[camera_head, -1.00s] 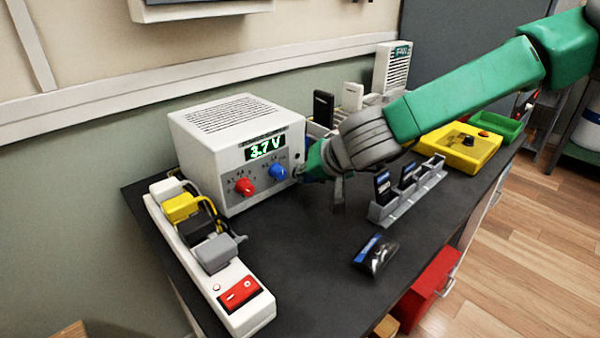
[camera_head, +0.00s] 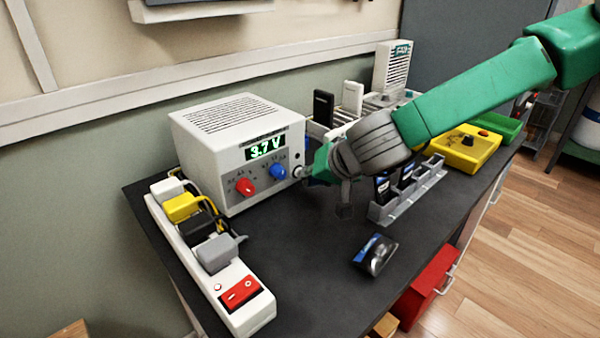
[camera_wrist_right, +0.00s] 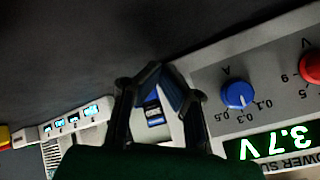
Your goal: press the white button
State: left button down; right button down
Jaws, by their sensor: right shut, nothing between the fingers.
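A white power supply (camera_head: 225,135) stands at the back left of the table. Its green display reads 3.7 V, and it has a red knob (camera_head: 245,187) and a blue knob (camera_head: 278,171). A small pale round button (camera_head: 297,172) shows at the right edge of its front panel. My right gripper (camera_head: 309,172) is shut and empty, its fingertips just right of this button; I cannot tell if they touch. In the right wrist view, the shut fingers (camera_wrist_right: 156,72) are beside the panel, next to the blue knob (camera_wrist_right: 237,95). The button is not clear there. My left gripper is not in view.
A white power strip (camera_head: 240,312) with several plugs lies at the left. A grey rack (camera_head: 410,197), a yellow box (camera_head: 462,152) and a green tray (camera_head: 500,126) stand to the right.

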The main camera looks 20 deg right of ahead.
jog(key=shift+s+d+p, duration=0.15)
jog(key=shift+s+d, duration=0.15)
jog(key=shift+s, duration=0.5)
jog(key=shift+s+d+p, duration=0.2)
jog(key=shift+s+d, duration=0.05)
jog(key=shift+s, duration=0.55)
jog(key=shift+s+d+p, duration=0.15)
jog(key=shift+s+d, duration=0.15)
jog(key=shift+s, duration=0.5)
